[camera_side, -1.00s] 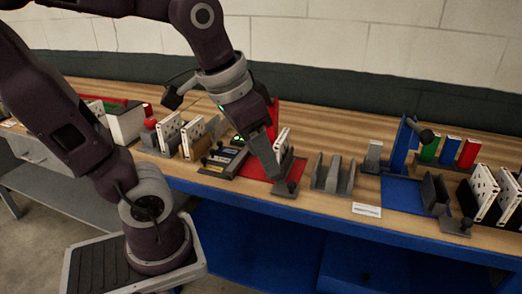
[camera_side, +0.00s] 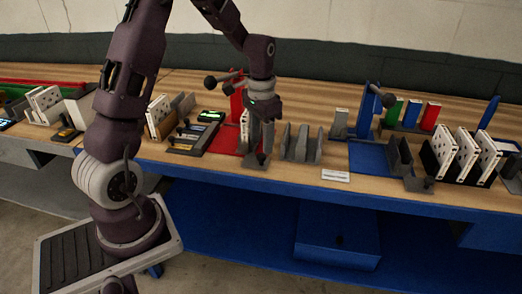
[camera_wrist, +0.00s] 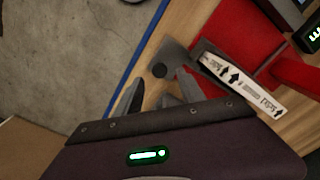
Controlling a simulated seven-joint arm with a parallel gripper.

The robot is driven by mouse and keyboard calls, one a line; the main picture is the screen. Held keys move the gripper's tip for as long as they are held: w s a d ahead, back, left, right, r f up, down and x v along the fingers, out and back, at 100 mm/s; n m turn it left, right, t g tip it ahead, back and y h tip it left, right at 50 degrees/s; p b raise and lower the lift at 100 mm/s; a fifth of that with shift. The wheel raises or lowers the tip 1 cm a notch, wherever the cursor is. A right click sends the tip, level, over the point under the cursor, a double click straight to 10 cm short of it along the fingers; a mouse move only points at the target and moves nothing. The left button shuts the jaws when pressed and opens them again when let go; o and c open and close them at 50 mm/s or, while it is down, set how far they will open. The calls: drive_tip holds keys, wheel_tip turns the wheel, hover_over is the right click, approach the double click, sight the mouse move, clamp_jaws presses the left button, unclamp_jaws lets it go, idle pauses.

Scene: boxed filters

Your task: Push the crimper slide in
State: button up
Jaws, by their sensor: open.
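The red crimper has a red base (camera_side: 226,141) and a red upright (camera_side: 237,103); its red parts also show in the wrist view (camera_wrist: 268,38). Its grey slide (camera_side: 253,161) with a dark knob lies at the front of the base. In the wrist view the slide's knob (camera_wrist: 160,70) sits just beyond my fingertips. A white box with black arrows (camera_wrist: 243,84) stands in the crimper behind the slide. My gripper (camera_side: 262,140) points down at the slide, open and empty; its grey fingers (camera_wrist: 160,89) show apart. Whether they touch the slide is hidden.
A grey slotted holder (camera_side: 301,145) stands close to the right. A blue station (camera_side: 368,158) with its own lever is farther right. A control panel (camera_side: 193,138) with a lit display and white boxes (camera_side: 158,116) stand left. The bench front edge is near.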

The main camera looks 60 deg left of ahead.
sight(262, 155)
wheel_tip(262, 155, down, 4)
drive_tip(key=shift+f, duration=0.1)
clamp_jaws()
idle(1.5)
